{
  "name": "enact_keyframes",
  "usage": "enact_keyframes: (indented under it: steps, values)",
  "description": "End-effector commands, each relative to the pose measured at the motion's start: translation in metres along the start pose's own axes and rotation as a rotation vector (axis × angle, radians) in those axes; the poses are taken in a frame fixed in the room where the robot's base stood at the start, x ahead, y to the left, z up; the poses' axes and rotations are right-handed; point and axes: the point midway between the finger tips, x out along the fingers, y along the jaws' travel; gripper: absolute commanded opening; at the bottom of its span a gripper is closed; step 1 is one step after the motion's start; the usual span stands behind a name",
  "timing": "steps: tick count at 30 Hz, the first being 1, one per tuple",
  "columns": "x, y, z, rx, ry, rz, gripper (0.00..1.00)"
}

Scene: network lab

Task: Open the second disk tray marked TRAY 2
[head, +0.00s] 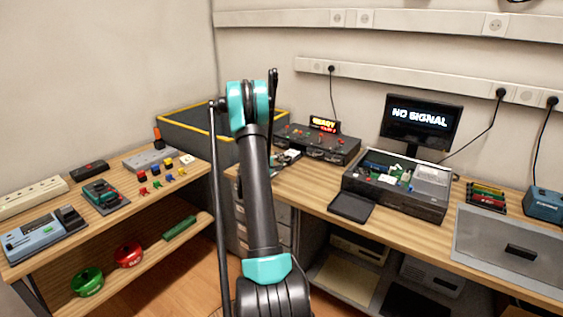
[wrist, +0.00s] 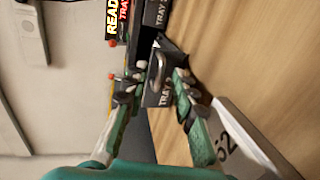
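The black disk unit (head: 318,142) stands at the back of the bench with a row of handled trays and a lit READY display (head: 323,124). In the wrist view, a black tray front with a metal handle (wrist: 155,74) lies between the fingers; its label reads TRAY, with a number that looks like 2. This front appears to stand forward of the unit. My gripper (wrist: 155,92) is open, with one finger on each side of the tray front and a gap around the handle. In the head view, my arm hides most of the gripper.
Another labelled tray (wrist: 154,14) is beside this one. A monitor reading NO SIGNAL (head: 420,119) and an open chassis (head: 395,207) stand to the right on the bench. A dark bin (head: 195,135) is behind my arm. A shelf with small parts (head: 120,215) is at left.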

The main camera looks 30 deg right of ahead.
Motion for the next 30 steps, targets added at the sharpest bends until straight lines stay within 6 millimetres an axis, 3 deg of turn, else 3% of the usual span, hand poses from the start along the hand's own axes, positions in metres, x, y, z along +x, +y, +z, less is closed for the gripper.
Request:
enact_keyframes:
  steps: [11, 24, 30]
  values:
    - [-0.007, 0.000, -0.001, 0.000, 0.001, 0.000, 0.28]
    - [-0.089, 0.000, -0.001, -0.001, 0.003, 0.000, 0.28]
    - [-0.113, 0.000, 0.000, -0.001, 0.001, 0.000, 0.28]
